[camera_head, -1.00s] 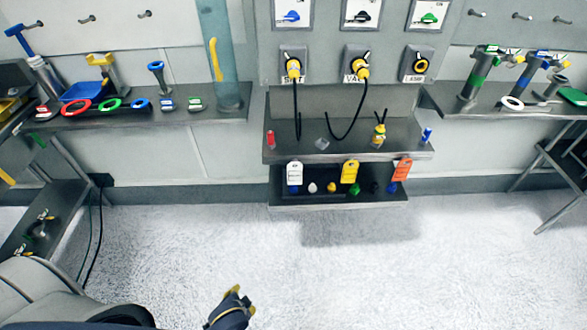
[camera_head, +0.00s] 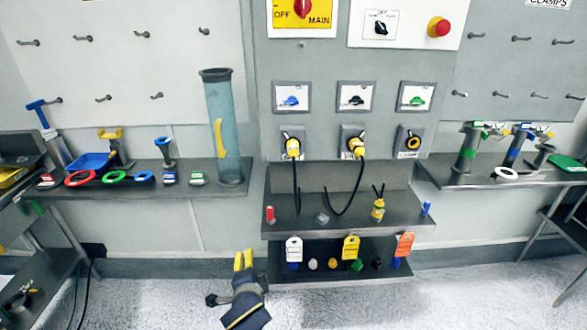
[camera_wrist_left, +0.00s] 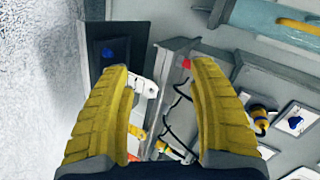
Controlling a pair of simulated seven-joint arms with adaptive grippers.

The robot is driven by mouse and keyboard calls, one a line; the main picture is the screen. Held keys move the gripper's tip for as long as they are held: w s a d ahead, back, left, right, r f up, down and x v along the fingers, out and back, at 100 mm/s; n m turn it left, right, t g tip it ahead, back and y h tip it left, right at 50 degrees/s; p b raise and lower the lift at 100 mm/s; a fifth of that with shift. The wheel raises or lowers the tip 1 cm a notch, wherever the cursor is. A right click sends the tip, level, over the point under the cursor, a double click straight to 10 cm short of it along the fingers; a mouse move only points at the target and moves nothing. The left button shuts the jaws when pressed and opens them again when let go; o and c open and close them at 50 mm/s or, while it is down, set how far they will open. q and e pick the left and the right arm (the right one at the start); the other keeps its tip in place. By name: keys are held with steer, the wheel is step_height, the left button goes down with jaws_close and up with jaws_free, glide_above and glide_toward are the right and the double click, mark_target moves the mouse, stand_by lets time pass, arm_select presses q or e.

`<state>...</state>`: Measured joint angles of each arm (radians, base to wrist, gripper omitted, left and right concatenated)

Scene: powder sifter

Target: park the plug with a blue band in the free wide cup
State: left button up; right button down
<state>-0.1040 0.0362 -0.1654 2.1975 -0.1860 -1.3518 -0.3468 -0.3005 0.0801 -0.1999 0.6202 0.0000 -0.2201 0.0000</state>
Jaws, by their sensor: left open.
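In the head view, two yellow plugs with black cables are in wall sockets, a left plug (camera_head: 292,149) and a middle plug (camera_head: 356,149). A third yellow plug (camera_head: 378,208) stands upright on the centre shelf. My left gripper (camera_head: 244,259) is open and empty, below and left of the centre shelf, apart from everything. In the left wrist view its yellow fingers (camera_wrist_left: 163,78) are wide apart. My right gripper is out of view.
The centre shelf (camera_head: 300,230) also holds a red cylinder (camera_head: 270,215) and a blue cylinder (camera_head: 426,208). Tags and coloured knobs are on the lower shelf (camera_head: 330,275). A tall clear tube (camera_head: 222,125) stands on the left shelf. The floor in front is clear.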

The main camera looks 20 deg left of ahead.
mark_target(294, 157)
arm_select(q)
steer(key=w+d+r+m+t, duration=0.1)
steer(key=w+d+r, duration=0.1)
steer(key=w+r, duration=0.5)
steer(key=w+d+r+m+t, duration=0.1)
steer(key=w+d+r+t, duration=0.1)
steer(key=w+r, duration=0.5)
steer(key=w+d+r+m+t, duration=0.2)
steer(key=w+r, duration=0.5)
steer(key=r, duration=0.3)
steer(key=shift+w+d+r+y, duration=0.1)
steer(key=shift+w+d+y, duration=0.2)
steer(key=shift+w+d, duration=0.1)
steer(key=shift+x, duration=4.4)
steer(key=shift+r, duration=0.15)
jaws_close()
